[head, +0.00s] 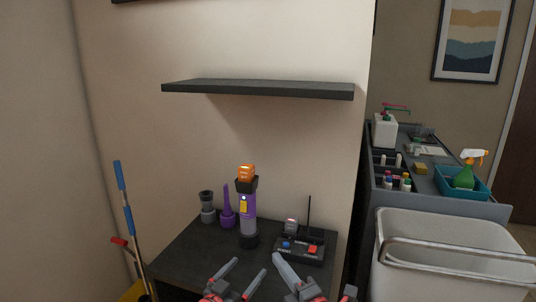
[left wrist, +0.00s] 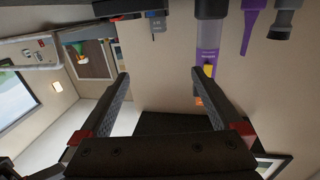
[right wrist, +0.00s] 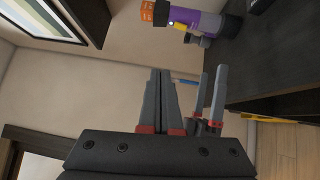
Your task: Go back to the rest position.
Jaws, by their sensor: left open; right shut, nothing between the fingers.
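My left gripper (head: 250,266) is at the bottom of the head view, low in front of the dark table. Its fingers are spread and empty, as the left wrist view (left wrist: 160,74) also shows. My right gripper (head: 278,257) is just to the right of it, with its fingers together and nothing between them. In the right wrist view its closed fingers (right wrist: 160,74) point up the picture, and the left gripper's fingers (right wrist: 209,84) show close beside them.
The dark table (head: 188,250) holds a purple-and-grey vacuum-like device (head: 247,205) with an orange top, a purple nozzle (head: 227,210), a grey attachment (head: 207,208) and a black box with an antenna (head: 300,248). A shelf (head: 258,90) hangs above. A white bin (head: 450,255) stands right.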

